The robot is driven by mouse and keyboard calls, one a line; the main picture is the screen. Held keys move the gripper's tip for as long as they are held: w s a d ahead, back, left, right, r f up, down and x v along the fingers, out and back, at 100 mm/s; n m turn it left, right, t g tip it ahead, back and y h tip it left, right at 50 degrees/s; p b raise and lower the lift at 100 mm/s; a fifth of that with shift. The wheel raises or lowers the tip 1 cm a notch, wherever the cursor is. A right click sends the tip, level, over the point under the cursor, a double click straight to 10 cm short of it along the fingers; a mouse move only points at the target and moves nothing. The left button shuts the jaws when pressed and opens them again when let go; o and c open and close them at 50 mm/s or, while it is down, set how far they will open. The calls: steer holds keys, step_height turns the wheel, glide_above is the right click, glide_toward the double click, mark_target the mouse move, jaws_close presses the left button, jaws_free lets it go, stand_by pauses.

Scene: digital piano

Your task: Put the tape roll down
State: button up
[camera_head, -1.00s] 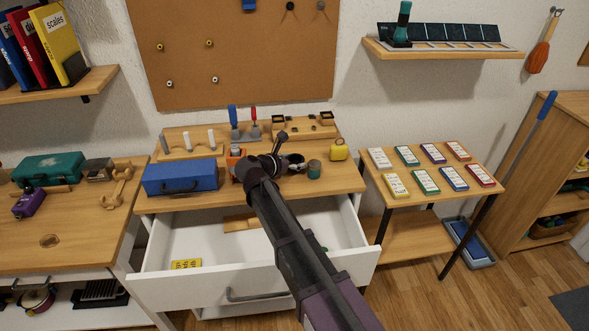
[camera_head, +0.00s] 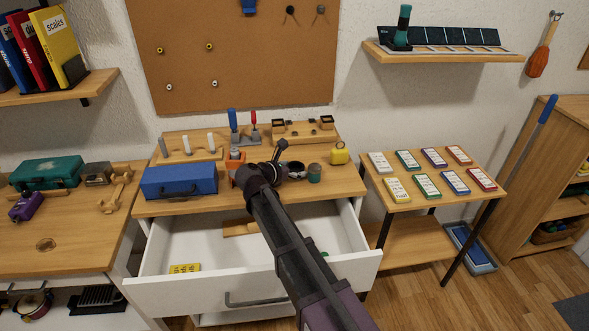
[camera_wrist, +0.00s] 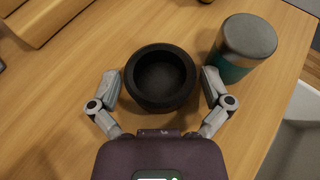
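The tape roll (camera_wrist: 160,78) is a thick black ring in the wrist view, lying flat with its hole facing up, apparently resting on the wooden desk top. My gripper (camera_wrist: 161,88) is open around it, one grey finger on each side, with a thin gap showing beside each finger. In the head view the tape roll (camera_head: 296,169) is a small dark shape, partly hidden by my gripper (camera_head: 279,162) and arm.
A teal jar with a grey lid (camera_wrist: 246,45) stands close to the right finger. A blue toolbox (camera_head: 180,181) and an orange item (camera_head: 235,170) are to the left, and a yellow item (camera_head: 339,153) is to the right. The white drawer (camera_head: 190,297) below is open.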

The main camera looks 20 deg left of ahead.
steer(key=shift+r, duration=0.1)
steer(key=shift+r, duration=0.1)
steer(key=p+v, duration=0.5)
steer(key=v, duration=0.7)
stand_by(0.7)
